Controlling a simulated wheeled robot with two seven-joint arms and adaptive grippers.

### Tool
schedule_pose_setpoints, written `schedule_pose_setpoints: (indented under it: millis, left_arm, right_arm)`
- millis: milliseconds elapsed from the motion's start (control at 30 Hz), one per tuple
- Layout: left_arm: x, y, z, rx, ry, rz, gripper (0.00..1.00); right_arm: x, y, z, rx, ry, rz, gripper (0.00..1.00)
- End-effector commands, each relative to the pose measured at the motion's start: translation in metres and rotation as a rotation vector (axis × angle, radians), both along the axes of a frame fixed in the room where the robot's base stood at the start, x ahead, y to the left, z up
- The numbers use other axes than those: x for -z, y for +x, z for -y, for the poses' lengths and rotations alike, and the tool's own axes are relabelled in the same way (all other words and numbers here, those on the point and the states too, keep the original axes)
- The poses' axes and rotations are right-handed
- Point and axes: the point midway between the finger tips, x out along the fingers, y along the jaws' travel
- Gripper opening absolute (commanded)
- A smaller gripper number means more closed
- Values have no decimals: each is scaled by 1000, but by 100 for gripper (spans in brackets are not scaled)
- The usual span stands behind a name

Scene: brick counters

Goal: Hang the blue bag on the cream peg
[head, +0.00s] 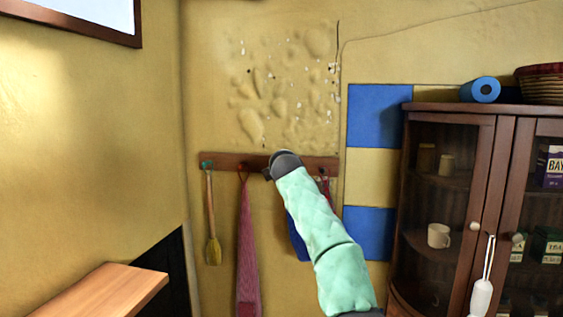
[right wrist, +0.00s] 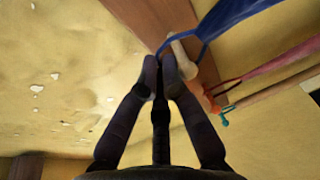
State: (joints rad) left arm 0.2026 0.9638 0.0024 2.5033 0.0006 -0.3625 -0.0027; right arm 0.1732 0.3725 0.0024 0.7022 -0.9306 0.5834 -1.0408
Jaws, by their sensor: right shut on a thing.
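The wooden peg rail (head: 225,161) is on the wall. My right gripper (head: 272,168) is at its front; in the right wrist view its fingertips (right wrist: 163,68) are shut on the blue strap. The blue bag (head: 296,237) hangs below, mostly hidden by my mint-green arm; part of it shows in the wrist view (right wrist: 238,12). The cream peg (right wrist: 184,55) is right beside the fingertips, with blue strap strands on both sides of it. I cannot tell whether the loop is fully around the peg. The cream peg is hidden in the head view. My left gripper is not in view.
A wooden brush-like tool (head: 211,220) hangs from a teal peg, and a pink cloth (head: 247,250) from a red peg. Another pinkish item (head: 325,188) hangs right of my gripper. A glass cabinet (head: 410,230) stands at right, a wooden counter (head: 110,290) at lower left.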

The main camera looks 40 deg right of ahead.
Motion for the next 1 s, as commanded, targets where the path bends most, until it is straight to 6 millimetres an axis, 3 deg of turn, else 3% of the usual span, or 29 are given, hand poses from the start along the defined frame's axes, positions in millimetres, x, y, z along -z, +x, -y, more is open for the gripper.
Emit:
schedule_pose_setpoints:
  millis: [33, 433, 467, 533, 1000]
  left_arm:
    - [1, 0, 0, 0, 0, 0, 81]
    - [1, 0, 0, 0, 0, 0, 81]
    - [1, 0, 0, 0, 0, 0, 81]
    - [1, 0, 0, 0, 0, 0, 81]
    - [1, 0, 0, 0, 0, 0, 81]
  right_arm:
    - [15, 6, 0, 1, 7, -27, 0]
    - [19, 8, 0, 1, 10, -34, 0]
    - [19, 8, 0, 1, 10, -35, 15]
    - [19, 8, 0, 1, 10, -35, 34]
    - [17, 8, -2, -4, 10, -28, 34]
